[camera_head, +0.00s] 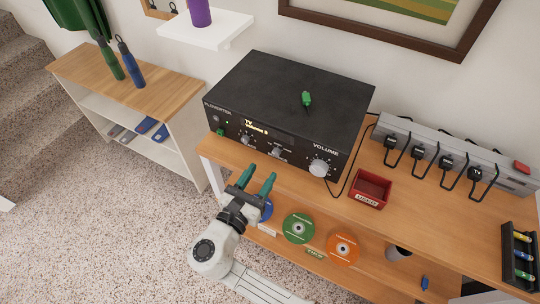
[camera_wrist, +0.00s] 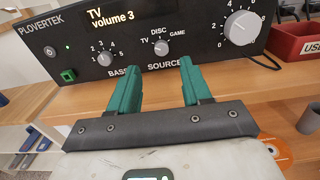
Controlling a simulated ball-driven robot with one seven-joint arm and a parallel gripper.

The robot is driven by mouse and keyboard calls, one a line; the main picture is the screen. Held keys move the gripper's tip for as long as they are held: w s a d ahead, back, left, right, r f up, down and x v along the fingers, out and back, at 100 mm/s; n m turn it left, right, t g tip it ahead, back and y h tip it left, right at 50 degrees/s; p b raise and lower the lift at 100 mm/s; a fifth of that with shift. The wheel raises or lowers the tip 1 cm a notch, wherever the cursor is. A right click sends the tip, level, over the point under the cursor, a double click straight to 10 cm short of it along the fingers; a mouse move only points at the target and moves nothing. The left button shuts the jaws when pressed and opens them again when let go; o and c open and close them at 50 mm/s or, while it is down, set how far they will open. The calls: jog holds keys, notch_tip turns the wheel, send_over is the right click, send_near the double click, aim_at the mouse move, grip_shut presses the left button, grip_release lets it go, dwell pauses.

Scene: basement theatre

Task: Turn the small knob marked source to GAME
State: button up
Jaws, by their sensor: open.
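The source knob (camera_wrist: 162,48) is a small grey knob on the black amplifier's front (camera_head: 232,137), with TV to its left, DISC above and GAME to its right. It also shows in the head view (camera_head: 277,152). The lit display (camera_wrist: 112,15) reads "TV volume 3". My gripper (camera_wrist: 160,66) is open and empty, its green fingers pointing at the panel just below the knob, apart from it. In the head view my gripper (camera_head: 260,172) is in front of the amplifier, over the desk's front edge. The knob's exact pointer direction is hard to make out.
The bass knob (camera_wrist: 105,58) is left of the source knob, and the larger volume knob (camera_wrist: 242,27) is right. A green figure (camera_head: 307,99) lies on top of the amplifier. A red box (camera_head: 371,188) and a power strip (camera_head: 455,155) stand to the right.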

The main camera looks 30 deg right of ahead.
aim_at(275, 154)
jog(key=x, duration=0.6)
jog(key=shift+w+d, duration=0.1)
jog(key=shift+d, duration=0.15)
jog(key=shift+c, duration=0.4)
grip_shut()
